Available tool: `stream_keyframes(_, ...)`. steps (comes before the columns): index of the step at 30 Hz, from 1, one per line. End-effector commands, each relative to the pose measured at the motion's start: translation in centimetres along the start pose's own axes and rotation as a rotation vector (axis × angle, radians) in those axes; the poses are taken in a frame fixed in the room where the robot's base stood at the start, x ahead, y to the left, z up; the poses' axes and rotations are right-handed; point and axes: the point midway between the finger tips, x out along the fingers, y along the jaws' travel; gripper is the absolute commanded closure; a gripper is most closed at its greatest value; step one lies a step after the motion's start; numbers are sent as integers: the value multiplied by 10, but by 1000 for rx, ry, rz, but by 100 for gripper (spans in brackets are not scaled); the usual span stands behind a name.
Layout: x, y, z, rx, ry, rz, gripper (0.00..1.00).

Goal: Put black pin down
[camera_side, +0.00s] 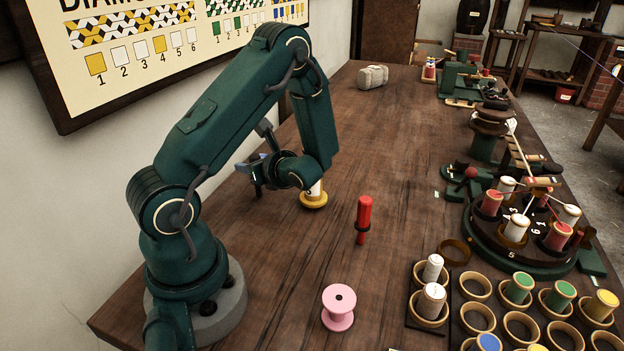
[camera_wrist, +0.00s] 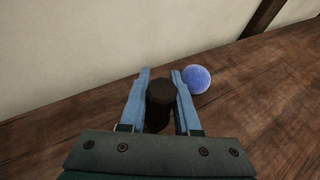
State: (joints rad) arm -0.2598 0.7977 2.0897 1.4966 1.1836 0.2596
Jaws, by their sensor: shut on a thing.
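My gripper (camera_wrist: 161,97) is shut on the black pin (camera_wrist: 159,100), whose dark top sits between the two blue fingers in the wrist view. In the side view my gripper (camera_side: 258,171) is low over the left part of the table, near the wall. The pin's lower end is hard to make out, and I cannot tell whether it touches the table.
A blue round thing (camera_wrist: 196,79) is close to the right finger. A white spool on a yellow base (camera_side: 313,197) is right of my gripper. A red pin (camera_side: 363,220) stands upright on the wooden table (camera_side: 300,262), and a pink spool (camera_side: 339,307) is nearer the front.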

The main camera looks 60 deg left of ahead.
Motion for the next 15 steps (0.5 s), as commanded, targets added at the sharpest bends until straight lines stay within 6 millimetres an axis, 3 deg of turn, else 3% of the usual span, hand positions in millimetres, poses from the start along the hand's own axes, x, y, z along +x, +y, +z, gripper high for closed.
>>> stream_keyframes(5,1,0,-3,1,-1,1,100)
stream_keyframes(6,1,0,-3,0,0,1,58)
stream_keyframes(8,1,0,-3,0,0,1,39)
stream_keyframes(15,1,0,-2,0,0,1,39)
